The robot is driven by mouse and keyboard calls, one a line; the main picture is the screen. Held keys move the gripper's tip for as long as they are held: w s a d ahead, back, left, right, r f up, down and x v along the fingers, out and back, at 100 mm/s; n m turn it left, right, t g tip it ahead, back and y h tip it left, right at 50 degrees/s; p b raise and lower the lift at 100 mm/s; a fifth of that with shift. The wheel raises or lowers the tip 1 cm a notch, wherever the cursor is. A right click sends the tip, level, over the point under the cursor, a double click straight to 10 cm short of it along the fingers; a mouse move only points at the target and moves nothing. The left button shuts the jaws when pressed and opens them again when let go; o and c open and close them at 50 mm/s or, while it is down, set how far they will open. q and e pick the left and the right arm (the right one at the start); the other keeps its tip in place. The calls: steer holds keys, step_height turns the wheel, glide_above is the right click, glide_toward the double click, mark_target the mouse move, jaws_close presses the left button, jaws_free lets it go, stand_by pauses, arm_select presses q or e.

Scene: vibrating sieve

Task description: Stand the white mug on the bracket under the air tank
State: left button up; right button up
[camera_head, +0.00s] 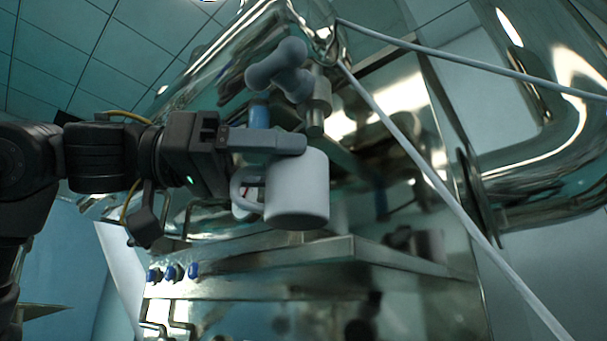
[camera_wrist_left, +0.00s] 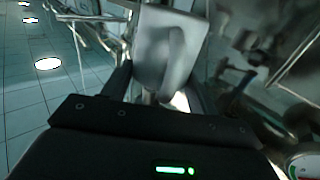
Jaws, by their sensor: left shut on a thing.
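The white mug (camera_head: 300,190) hangs upright in the air in the head view, its handle toward the left. My left gripper (camera_head: 272,160) comes in from the left and is shut on the mug; one finger lies along its upper side. In the left wrist view, the mug (camera_wrist_left: 165,45) is between the fingers of my left gripper (camera_wrist_left: 160,85), with its handle facing the camera. A steel ledge (camera_head: 335,250) juts out below and behind the mug. I cannot tell for sure which part is the air tank or its bracket. My right gripper is not in view.
A grey knobbed fitting (camera_head: 280,70) and a metal cylinder (camera_head: 318,105) hang just above the mug. Pale cables (camera_head: 420,160) cross on the right. A large shiny pipe (camera_head: 540,170) fills the right side. Blue knobs (camera_head: 172,272) sit below left.

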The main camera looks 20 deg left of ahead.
mark_target(324, 194)
arm_select(q)
steer(key=shift+w+d+r+p, duration=0.1)
steer(key=shift+d+p, duration=0.05)
steer(key=shift+d, duration=0.4)
steer(key=shift+w+d+r+p, duration=0.1)
steer(key=shift+d+p, duration=0.05)
steer(key=shift+d, duration=0.4)
steer(key=shift+d+f, duration=0.15)
steer(key=shift+d, duration=0.05)
steer(key=shift+w+f+p, duration=0.15)
steer(key=shift+f+p, duration=0.5)
steer(key=shift+f, duration=0.75)
steer(key=shift+a+f, duration=0.15)
steer(key=shift+f, duration=0.25)
steer(key=o, duration=0.5)
steer(key=shift+f, duration=0.15)
steer(key=o, duration=0.5)
